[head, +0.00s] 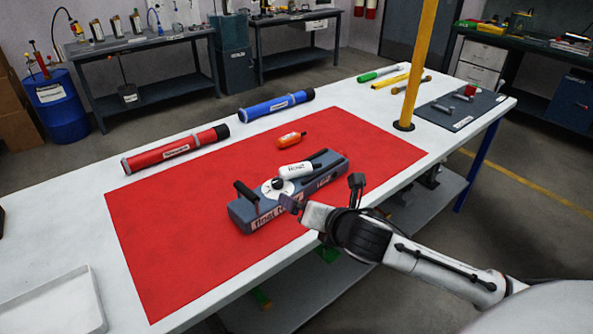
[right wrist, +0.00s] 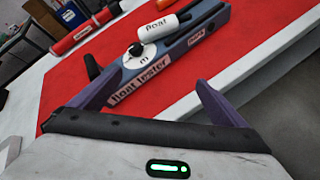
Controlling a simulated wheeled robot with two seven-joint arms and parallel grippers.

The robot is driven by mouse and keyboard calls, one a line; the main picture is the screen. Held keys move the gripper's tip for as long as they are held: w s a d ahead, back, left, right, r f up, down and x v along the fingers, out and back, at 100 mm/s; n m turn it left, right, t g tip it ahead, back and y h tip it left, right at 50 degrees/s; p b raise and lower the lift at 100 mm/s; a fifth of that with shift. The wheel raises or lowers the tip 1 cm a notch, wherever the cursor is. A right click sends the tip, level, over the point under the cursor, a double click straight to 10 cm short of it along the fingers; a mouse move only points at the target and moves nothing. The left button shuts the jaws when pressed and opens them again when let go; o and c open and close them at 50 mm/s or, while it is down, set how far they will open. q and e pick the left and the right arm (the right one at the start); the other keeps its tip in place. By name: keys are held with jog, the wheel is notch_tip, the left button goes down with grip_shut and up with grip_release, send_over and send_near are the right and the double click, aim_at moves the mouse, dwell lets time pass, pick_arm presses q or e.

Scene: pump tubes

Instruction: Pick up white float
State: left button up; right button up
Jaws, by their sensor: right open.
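The white float (head: 296,169) is a short white cylinder with dark lettering. It lies on top of the blue-grey float tester (head: 325,178), beside a round white dial (head: 277,188). In the right wrist view the float (right wrist: 163,28) shows near the top, beyond the dial, and the tester (right wrist: 195,42) runs diagonally. My right gripper (head: 297,207) is at the near side of the tester, short of the float. Its fingers are apart and empty in the right wrist view (right wrist: 146,76). The float's underside is hidden. My left gripper is not in view.
The tester stands on a red mat (head: 180,235) on a white table. An orange float (head: 290,141) lies behind it. Red (head: 175,150) and blue (head: 277,105) tubes lie along the far edge. A yellow pole (head: 420,65) stands at the right; a white tray (head: 50,310) sits at lower left.

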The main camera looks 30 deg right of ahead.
jog(key=w+d+r+n+t, duration=0.1)
jog(key=w+d+r+n, duration=0.3)
jog(key=r+n, duration=0.15)
send_near(294, 163)
jog(key=w+f, duration=0.1)
jog(key=shift+n+t+h, duration=0.25)
jog(key=shift+t+h, duration=0.05)
jog(key=shift+x, duration=3.15)
jog(key=c, duration=1.3)
